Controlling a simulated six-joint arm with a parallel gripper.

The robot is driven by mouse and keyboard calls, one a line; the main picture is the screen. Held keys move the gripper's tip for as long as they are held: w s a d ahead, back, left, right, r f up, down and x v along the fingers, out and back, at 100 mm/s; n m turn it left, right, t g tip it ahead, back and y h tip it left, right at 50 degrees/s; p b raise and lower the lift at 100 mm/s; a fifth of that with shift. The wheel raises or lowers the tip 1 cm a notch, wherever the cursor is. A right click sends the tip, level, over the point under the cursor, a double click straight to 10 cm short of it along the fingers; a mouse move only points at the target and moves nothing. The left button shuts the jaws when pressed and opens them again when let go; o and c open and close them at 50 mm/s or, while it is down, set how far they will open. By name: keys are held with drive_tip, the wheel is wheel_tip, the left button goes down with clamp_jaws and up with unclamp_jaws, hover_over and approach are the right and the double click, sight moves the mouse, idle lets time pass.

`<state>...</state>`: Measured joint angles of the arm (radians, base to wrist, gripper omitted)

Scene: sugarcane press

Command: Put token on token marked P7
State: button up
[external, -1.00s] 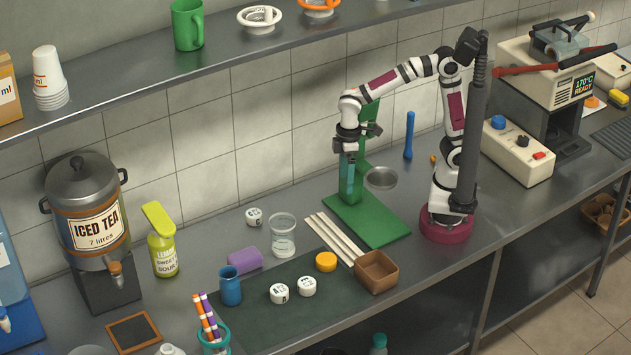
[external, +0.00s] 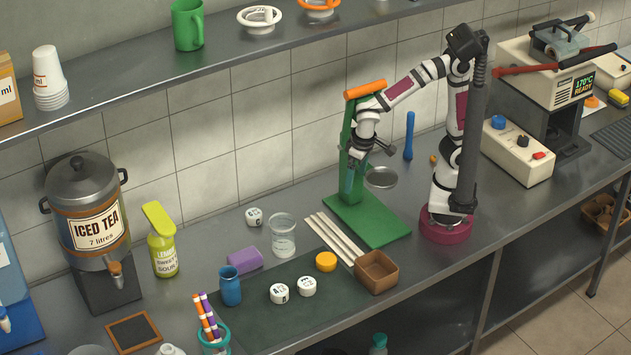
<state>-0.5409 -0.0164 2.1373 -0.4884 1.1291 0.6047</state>
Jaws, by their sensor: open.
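Two white round tokens with dark markings lie on the dark mat: a left token (external: 279,293) and a right token (external: 307,286). A third white token (external: 254,217) lies on the counter further back, near the wall. Their markings are too small to read, so I cannot tell which is P7. My gripper (external: 353,183) is open and empty, pointing down in front of the green press stand, well above and to the right of the tokens.
A yellow disc (external: 326,262) lies on the mat (external: 240,325). The green press (external: 375,222) is beside my arm.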

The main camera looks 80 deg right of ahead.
drive_tip(key=w+a+f+n+t, duration=0.1)
drive_tip(key=w+a+f+t, duration=0.15)
drive_tip(key=a, duration=0.75)
drive_tip(key=n+y, duration=0.1)
drive_tip(key=n, duration=0.1)
approach(308, 282)
drive_tip(key=shift+t, duration=0.25)
drive_tip(key=x, duration=0.9)
drive_tip(key=shift+s+f, duration=0.15)
drive_tip(key=shift+f, duration=0.1)
